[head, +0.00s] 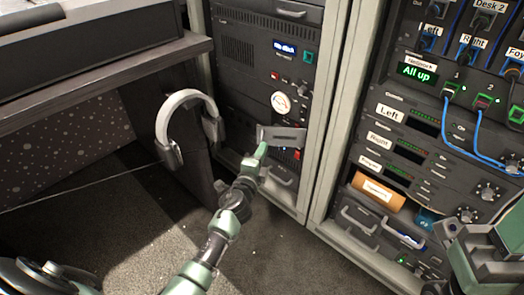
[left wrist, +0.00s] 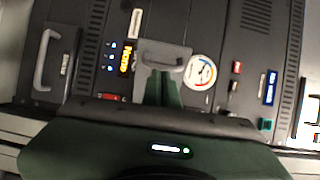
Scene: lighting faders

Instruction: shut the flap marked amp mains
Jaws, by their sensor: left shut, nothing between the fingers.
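A small grey flap (head: 282,136) stands out from the dark panel of the left rack in the head view. It also shows as a grey plate with a handle in the left wrist view (left wrist: 150,48). I cannot read any marking on it. My left gripper (head: 261,151) is shut and empty, with its tips at the flap's left end in the head view. The closed fingers (left wrist: 163,90) lie against or just in front of the flap in the left wrist view; I cannot tell if they touch. My right gripper's fingers are not in view.
A red switch (head: 297,155) shows below the flap. A round dial (head: 281,103) sits above it. Headphones (head: 184,120) hang by the desk (head: 105,82) at left. The right rack (head: 440,120) has blue cables sticking out. Part of my right arm shows at lower right. The carpet is clear.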

